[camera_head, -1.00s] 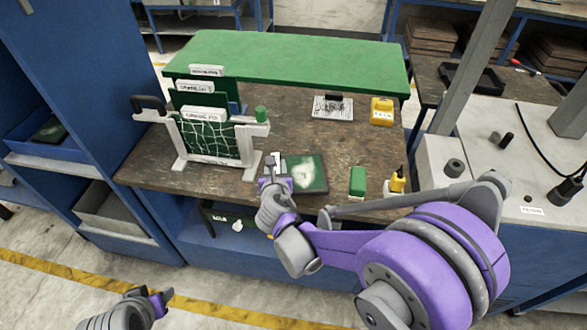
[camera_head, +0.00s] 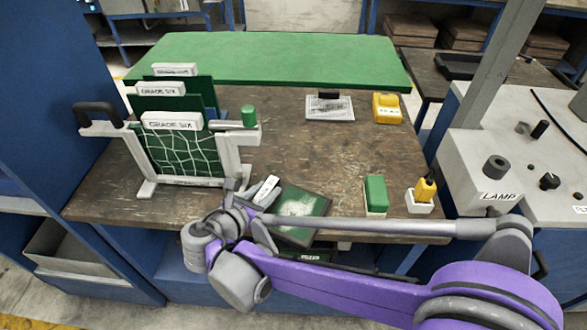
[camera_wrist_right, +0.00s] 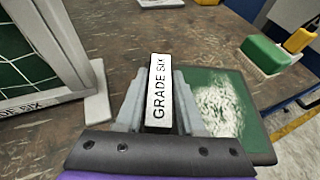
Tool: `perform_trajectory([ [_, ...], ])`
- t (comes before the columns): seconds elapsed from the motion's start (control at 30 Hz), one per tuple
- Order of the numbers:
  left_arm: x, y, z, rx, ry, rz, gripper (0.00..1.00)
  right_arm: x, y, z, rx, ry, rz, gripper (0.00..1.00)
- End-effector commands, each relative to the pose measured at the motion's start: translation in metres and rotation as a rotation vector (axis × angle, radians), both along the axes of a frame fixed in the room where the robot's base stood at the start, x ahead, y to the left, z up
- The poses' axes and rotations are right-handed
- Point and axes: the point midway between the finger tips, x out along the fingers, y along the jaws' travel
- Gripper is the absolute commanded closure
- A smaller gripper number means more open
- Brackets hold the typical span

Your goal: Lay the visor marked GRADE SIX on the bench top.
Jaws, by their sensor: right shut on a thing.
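My right gripper (camera_head: 256,192) is shut on the white tab marked GRADE SIX (camera_wrist_right: 158,90) of a visor. The visor's dark green plate (camera_head: 302,207) has a pale, scuffed patch. It lies flat or nearly flat at the front of the brown bench top (camera_head: 330,150); I cannot tell whether all of it touches. The plate also shows right of the fingers in the right wrist view (camera_wrist_right: 225,110). A white rack (camera_head: 236,160) at the left holds several green visors upright, the front one (camera_head: 182,152) with pale crack lines and a GRADE SIX tab. My left gripper is out of view.
A printed card (camera_head: 330,108) and a yellow box (camera_head: 387,108) are farther back. Bench between is clear.

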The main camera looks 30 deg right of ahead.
Motion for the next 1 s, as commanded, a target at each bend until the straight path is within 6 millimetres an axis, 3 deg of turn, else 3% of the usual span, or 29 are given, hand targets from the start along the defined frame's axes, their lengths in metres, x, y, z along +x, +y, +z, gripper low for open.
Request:
perform_trajectory([
  [0.2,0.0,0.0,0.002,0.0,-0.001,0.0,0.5,0.036,-0.052,0.0,-0.002,0.001,-0.007,1.0],
  [0.4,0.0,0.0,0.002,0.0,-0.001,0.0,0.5,0.061,-0.086,0.0,-0.002,0.001,-0.002,1.0],
  [0.73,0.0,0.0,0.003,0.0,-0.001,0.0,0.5,0.078,-0.108,0.0,-0.001,0.001,-0.001,1.0],
  [0.9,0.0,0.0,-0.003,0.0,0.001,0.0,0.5,0.078,-0.106,-0.03,0.0,0.001,0.003,1.0],
  [1.0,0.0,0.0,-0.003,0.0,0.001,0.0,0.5,0.078,-0.106,-0.036,-0.001,0.001,0.003,1.0],
])
